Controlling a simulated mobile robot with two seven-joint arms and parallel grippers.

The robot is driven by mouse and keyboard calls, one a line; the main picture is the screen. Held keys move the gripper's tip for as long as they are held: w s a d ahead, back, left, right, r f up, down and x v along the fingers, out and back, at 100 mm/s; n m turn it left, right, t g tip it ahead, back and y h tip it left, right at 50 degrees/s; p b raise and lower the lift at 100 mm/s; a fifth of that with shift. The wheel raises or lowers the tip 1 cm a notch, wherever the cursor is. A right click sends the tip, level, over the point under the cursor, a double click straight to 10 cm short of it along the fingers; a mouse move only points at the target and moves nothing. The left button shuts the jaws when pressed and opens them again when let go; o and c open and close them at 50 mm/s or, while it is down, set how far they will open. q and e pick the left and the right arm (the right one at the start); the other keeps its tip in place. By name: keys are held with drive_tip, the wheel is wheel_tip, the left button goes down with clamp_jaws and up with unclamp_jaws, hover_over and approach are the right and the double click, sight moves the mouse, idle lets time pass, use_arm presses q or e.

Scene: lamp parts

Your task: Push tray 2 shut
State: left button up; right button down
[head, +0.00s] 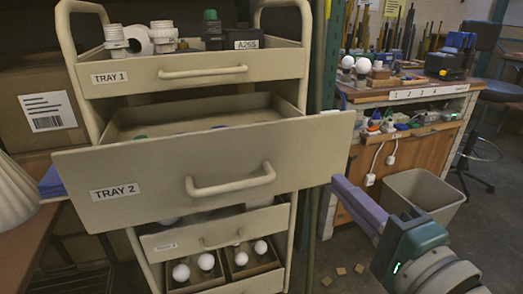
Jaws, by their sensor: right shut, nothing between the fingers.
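Tray 2 (205,160) is a beige drawer with a "TRAY 2" label and a bar handle (230,182). It is pulled well out of the beige rack, its front panel far forward of tray 1 (190,72). A few small blue and green items show inside it, mostly hidden by the panel. My right gripper (342,187) comes in from the lower right, shut and empty. Its fingertips are at the right edge of tray 2's front panel; I cannot tell whether they touch it. My left gripper is not in view.
A lower tray (215,232) sits beneath, with boxes of white bulbs under it. A cardboard box (45,110) is at left. A workbench (410,95) and grey bin (420,195) stand at right. Floor between rack and bin is mostly free.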

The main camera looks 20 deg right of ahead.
sight(312, 158)
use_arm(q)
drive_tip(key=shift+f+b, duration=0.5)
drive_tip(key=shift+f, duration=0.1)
use_arm(e)
drive_tip(key=w, duration=0.6)
drive_tip(key=shift+a, duration=0.1)
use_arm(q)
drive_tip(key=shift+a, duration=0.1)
